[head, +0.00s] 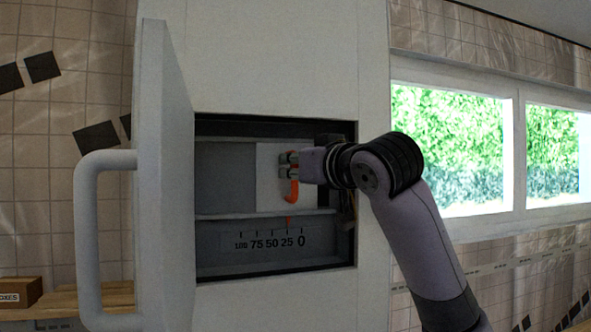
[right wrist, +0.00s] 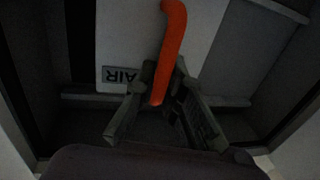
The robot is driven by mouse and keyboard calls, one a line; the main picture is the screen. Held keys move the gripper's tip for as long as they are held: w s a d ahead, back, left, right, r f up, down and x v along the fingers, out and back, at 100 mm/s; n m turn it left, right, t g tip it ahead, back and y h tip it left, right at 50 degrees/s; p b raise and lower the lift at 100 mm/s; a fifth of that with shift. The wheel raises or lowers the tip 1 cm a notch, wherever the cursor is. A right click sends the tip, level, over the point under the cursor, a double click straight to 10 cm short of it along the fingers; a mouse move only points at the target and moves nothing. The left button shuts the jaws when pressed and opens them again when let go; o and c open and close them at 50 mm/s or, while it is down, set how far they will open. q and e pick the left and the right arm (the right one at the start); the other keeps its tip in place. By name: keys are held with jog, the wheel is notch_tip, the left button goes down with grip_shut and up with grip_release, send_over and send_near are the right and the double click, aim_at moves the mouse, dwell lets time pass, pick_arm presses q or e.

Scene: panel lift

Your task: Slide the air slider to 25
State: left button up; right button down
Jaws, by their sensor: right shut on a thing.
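The air slider is a pale plate (head: 268,185) inside the open recess, with an orange handle (head: 293,191). In the right wrist view the plate (right wrist: 115,35) bears an "AIR" label, and the orange handle (right wrist: 170,50) runs between the fingers. My right gripper (head: 286,166) reaches in from the right and is shut on the handle. My left gripper is not in view.
An open door (head: 163,180) with a large handle (head: 85,235) stands left of the recess. The recess frame (head: 352,240) is close below and beside my right wrist. A brown box (head: 20,290) sits at lower left.

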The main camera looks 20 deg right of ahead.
jog(key=c, duration=1.9)
grip_release()
jog(key=shift+o, duration=1.2)
jog(key=shift+s, duration=0.1)
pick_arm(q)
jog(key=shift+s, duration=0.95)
pick_arm(e)
jog(key=v, duration=1.2)
